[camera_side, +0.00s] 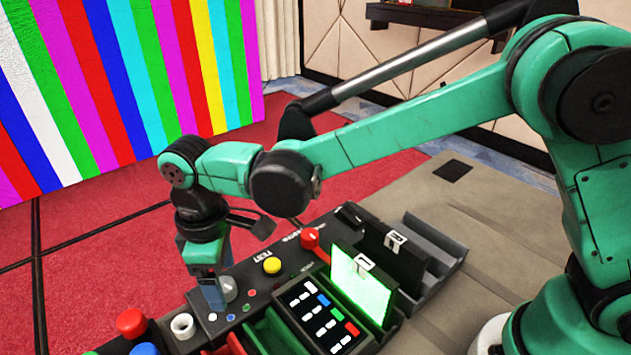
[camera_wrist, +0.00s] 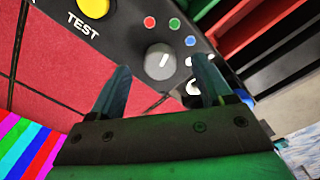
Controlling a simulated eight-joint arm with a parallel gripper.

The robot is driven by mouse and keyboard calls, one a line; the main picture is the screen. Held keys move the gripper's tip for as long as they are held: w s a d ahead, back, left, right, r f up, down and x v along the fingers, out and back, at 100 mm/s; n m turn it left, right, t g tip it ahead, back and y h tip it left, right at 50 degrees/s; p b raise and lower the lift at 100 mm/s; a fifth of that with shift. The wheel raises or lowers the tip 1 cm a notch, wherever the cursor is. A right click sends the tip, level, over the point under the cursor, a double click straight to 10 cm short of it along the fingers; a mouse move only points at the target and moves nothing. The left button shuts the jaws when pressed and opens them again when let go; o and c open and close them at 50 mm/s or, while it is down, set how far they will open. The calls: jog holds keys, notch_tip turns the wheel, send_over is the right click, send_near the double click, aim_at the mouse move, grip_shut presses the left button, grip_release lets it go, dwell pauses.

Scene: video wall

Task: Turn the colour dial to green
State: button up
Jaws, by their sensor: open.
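The colour dial (camera_wrist: 158,61) is a round grey knob with a white pointer line, on a black panel. A red dot (camera_wrist: 149,22), a green dot (camera_wrist: 174,23), a blue dot (camera_wrist: 190,41) and a white dot lie around it. The pointer line looks aimed roughly toward the green dot; its exact angle is hard to tell. My gripper (camera_wrist: 161,65) is open, with one finger on each side of the dial in the wrist view. I cannot tell whether either finger touches it. In the side view the dial (camera_side: 229,287) is partly hidden behind the gripper fingers.
A yellow TEST button (camera_side: 272,265) and a red-topped control (camera_side: 310,238) sit farther along the panel. A lit green screen (camera_side: 360,285) stands at right. The striped video wall (camera_side: 110,80) is behind.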

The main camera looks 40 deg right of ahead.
aim_at(224, 284)
jog(key=shift+r, duration=2.25)
jog(key=s+d+r+m+t, duration=0.1)
jog(key=s+d+m+t, duration=0.1)
jog(key=d, duration=0.5)
jog(key=s+d+r+m+t, duration=0.1)
jog(key=s+d+m+t, duration=0.1)
jog(key=d+m, duration=0.2)
jog(key=s+d+r+m+t, duration=0.1)
jog(key=d+m, duration=0.3)
jog(key=d, duration=0.6)
jog(key=shift+s+d+t, duration=0.3)
jog(key=shift+s+t, duration=0.25)
jog(key=shift+t, duration=0.35)
jog(key=shift+s+d+f+m, duration=0.25)
jog(key=shift+s+d+m, duration=0.05)
jog(key=shift+d+m, duration=0.1)
